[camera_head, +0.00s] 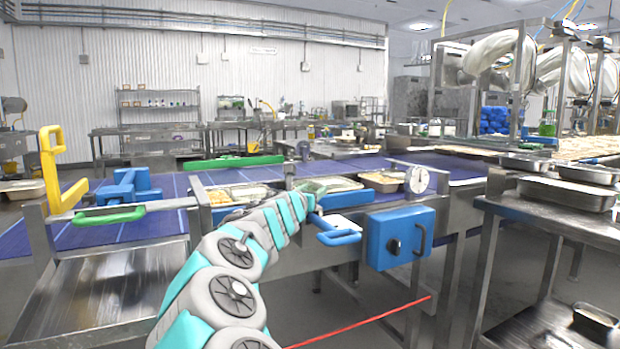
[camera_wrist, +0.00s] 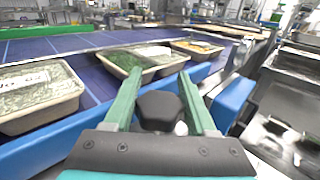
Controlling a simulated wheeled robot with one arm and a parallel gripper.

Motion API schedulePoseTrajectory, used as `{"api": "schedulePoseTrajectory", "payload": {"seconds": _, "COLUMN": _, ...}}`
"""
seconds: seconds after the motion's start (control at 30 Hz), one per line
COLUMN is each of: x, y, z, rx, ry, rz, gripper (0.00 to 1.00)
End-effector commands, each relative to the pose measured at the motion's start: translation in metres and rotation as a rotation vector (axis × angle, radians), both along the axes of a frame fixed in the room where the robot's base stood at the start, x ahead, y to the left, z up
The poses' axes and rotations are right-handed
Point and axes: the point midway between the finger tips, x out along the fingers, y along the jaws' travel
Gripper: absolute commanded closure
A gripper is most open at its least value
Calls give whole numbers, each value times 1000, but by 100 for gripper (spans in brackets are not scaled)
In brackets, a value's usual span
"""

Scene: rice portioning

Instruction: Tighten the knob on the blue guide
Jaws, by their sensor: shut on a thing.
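In the wrist view, the two green fingers of my gripper (camera_wrist: 160,74) stand on either side of a dark faceted knob (camera_wrist: 160,106) and are shut on it. A blue guide strip (camera_wrist: 52,146) runs along the near edge of the belt, passing behind the fingers. In the head view, my gripper (camera_head: 312,189) is at the near belt edge, left of a blue block (camera_head: 346,197). The knob is hidden there by my arm. I cannot tell how tight the knob is.
Filled trays (camera_wrist: 38,118) sit on the blue belt (camera_wrist: 60,44) just beyond the guide. A blue box (camera_head: 390,252) with a black handle and a dial gauge (camera_head: 417,180) are to the right. A yellow handle (camera_head: 52,165) is at left. A steel table (camera_head: 560,225) stands at right.

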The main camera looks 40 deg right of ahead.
Motion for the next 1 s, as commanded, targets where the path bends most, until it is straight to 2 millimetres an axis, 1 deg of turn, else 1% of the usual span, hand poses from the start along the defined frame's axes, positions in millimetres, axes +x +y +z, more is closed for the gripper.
{"api": "schedulePoseTrajectory", "payload": {"seconds": 0.03, "x": 4, "y": 3, "z": 1, "rx": 2, "ry": 0, "rz": -15, "gripper": 99}}
{"api": "schedulePoseTrajectory", "payload": {"seconds": 0.4, "x": -2, "y": 0, "z": 0, "rx": 0, "ry": 1, "rz": -139, "gripper": 99}}
{"api": "schedulePoseTrajectory", "payload": {"seconds": 0.93, "x": -4, "y": -1, "z": -2, "rx": 2, "ry": 5, "rz": -162, "gripper": 99}}
{"api": "schedulePoseTrajectory", "payload": {"seconds": 0.97, "x": -4, "y": -1, "z": -2, "rx": 2, "ry": 5, "rz": -162, "gripper": 42}}
{"api": "schedulePoseTrajectory", "payload": {"seconds": 1.0, "x": -4, "y": -1, "z": -3, "rx": 2, "ry": 5, "rz": -162, "gripper": 38}}
